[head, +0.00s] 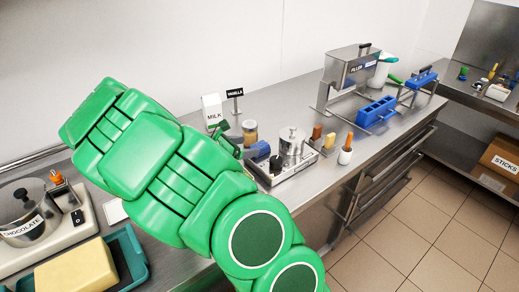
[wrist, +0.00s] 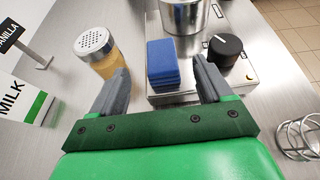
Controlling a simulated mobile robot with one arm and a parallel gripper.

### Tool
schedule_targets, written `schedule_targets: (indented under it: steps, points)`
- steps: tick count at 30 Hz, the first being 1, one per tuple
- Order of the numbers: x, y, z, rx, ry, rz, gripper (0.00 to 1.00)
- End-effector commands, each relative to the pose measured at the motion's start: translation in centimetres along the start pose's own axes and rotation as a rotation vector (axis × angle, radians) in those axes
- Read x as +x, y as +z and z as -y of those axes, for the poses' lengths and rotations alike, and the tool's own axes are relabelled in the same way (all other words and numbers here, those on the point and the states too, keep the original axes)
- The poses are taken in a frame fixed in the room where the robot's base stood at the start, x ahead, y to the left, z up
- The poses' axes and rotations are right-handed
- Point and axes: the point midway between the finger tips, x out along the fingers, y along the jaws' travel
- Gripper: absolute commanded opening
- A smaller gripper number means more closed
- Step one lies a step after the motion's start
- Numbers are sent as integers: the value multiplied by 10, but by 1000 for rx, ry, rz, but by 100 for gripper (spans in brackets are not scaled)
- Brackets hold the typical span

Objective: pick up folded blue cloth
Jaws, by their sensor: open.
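The folded blue cloth (wrist: 162,66) is a small, neat stack of layers in the wrist view, between the pot and my gripper. In the head view the blue cloth (head: 261,149) shows just right of my gripper, partly covered. My gripper (wrist: 160,72) is open, with one grey finger to the left of the cloth and one to the right. The cloth lies in the gap between the fingers, which do not close on it. In the head view my green arm hides much of my gripper (head: 234,142).
A shaker jar (wrist: 96,52) stands beside the left finger and a black knob (wrist: 225,48) beside the right one. A steel pot (wrist: 182,14) is behind the cloth. A milk carton (wrist: 18,98) and a wire holder (wrist: 297,138) stand at the sides.

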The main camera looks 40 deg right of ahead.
Motion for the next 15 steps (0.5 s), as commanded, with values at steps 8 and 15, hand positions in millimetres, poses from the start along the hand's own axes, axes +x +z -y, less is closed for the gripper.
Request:
schedule_targets:
  steps: [8, 15]
  points:
    - [21, 1, 1, 1, -4, 2, 79]
    - [39, 1, 2, 2, -4, 1, 79]
